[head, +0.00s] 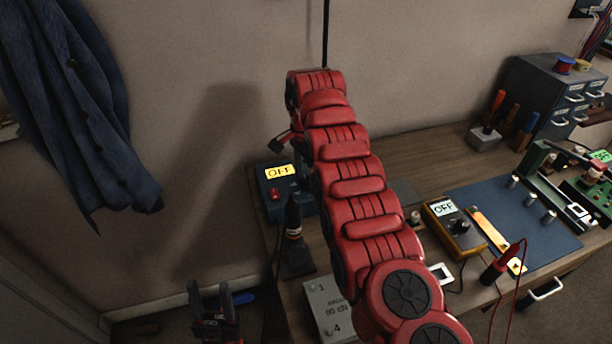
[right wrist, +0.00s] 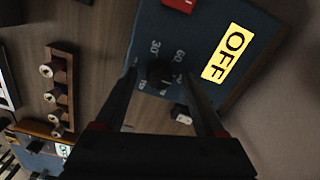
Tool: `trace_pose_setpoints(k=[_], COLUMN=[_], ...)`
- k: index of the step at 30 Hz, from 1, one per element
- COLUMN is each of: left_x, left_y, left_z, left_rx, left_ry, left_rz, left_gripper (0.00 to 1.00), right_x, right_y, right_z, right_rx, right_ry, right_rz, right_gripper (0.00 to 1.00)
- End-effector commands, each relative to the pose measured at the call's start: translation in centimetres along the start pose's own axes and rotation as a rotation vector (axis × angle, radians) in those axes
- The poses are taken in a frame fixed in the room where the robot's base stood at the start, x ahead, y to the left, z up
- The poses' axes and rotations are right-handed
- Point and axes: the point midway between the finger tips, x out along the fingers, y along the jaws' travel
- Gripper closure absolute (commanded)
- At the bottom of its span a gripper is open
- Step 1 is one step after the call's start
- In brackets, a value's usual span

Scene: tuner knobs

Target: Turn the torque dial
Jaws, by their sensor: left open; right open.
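A blue box (head: 270,199) with a yellow display reading OFF (head: 281,171) stands at the table's back left. In the right wrist view the box (right wrist: 185,35) has a dark round dial (right wrist: 158,76) with printed numbers around it, including 30 and 60. My right gripper (right wrist: 163,82) is open, with one finger on each side of the dial. I cannot tell whether the fingers touch it. In the head view my red right arm hides the dial and most of that gripper. My left gripper (head: 212,302) is open and empty, low at the left, off the table.
A yellow meter (head: 455,238), also reading OFF, stands on the table beside a blue mat (head: 545,235). A dark cone-shaped stand (head: 294,240) and a grey box (head: 328,308) are near the left edge. A dark jacket (head: 75,100) hangs on the wall.

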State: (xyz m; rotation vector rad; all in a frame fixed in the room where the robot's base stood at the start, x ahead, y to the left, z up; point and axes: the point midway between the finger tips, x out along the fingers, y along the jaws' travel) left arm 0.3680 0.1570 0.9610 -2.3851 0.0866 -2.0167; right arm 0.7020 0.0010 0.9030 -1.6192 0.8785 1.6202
Motion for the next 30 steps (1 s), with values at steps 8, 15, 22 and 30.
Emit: trace_pose_setpoints(k=[8, 15, 22, 30], left_x=[2.5, 7.6, 11.8, 14.1], left_y=[-0.1, -0.4, -0.6, -0.7], left_z=[-0.4, -1.3, -2.0, -2.4], left_rx=[0.0, 0.0, 0.0, 0.0], left_ry=[-0.001, 0.0, 0.0, 0.0], left_rz=[0.0, 0.0, 0.0, 0.0], left_gripper=[0.5, 0.5, 0.5, 0.5], right_x=[-5.3, -10.5, -14.9, -17.1], right_y=[0.1, 0.0, 0.0, 0.0], right_z=[-0.2, 0.0, 0.0, 0.0], right_rx=[0.002, 0.0, 0.001, 0.001], right_ry=[0.001, 0.001, 0.001, 0.001], right_rz=[-0.001, 0.0, -0.001, 0.0], right_gripper=[0.29, 0.29, 0.29, 0.29])
